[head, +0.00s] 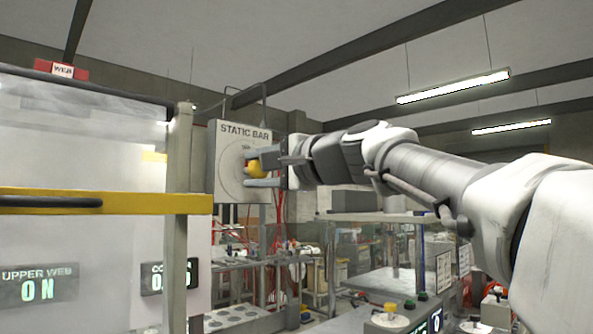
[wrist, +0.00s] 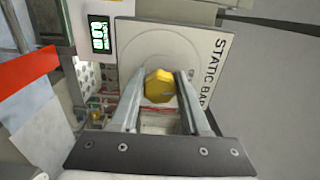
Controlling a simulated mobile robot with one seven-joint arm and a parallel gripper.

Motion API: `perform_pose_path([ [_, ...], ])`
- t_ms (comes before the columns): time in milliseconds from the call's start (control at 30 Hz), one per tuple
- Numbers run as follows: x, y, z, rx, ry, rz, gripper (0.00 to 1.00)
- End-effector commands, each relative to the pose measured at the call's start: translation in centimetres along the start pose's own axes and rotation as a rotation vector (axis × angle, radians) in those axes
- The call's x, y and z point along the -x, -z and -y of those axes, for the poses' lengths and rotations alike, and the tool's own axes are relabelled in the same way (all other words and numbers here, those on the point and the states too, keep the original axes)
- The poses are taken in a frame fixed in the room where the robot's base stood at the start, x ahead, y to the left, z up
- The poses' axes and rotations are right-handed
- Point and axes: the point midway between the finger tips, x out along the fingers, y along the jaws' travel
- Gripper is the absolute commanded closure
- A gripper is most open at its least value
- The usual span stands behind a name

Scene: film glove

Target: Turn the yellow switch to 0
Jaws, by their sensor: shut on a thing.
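The yellow switch (head: 257,168) is a knob on the front of the grey STATIC BAR panel (head: 229,185). My gripper (head: 262,170) reaches it from the right, with its fingers around the knob. In the wrist view the faceted yellow switch (wrist: 158,86) sits between the two fingertips of my gripper (wrist: 158,84), which is shut on it. The STATIC BAR panel (wrist: 207,40) shows turned on its side there. The fingers and knob hide part of the round dial, and I cannot read which mark the switch points to.
A yellow rail (head: 120,203) and a grey post (head: 177,240) stand left of the panel. Displays (head: 40,288) show on the clear guard. A bench (head: 235,317) with equipment lies below. A red strip (wrist: 25,80) is at the wrist view's left.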

Motion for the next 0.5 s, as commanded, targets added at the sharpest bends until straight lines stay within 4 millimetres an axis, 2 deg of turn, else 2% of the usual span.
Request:
perform_pose_path([
  [67,0.00,0.00,-0.05,0.002,-0.001,0.000,1.00],
  [100,0.00,0.00,-0.05,0.002,-0.001,0.000,0.48],
  [233,0.00,0.00,-0.04,0.002,-0.001,0.000,0.25],
  [500,0.03,-0.01,-0.01,0.001,0.000,0.000,0.24],
])
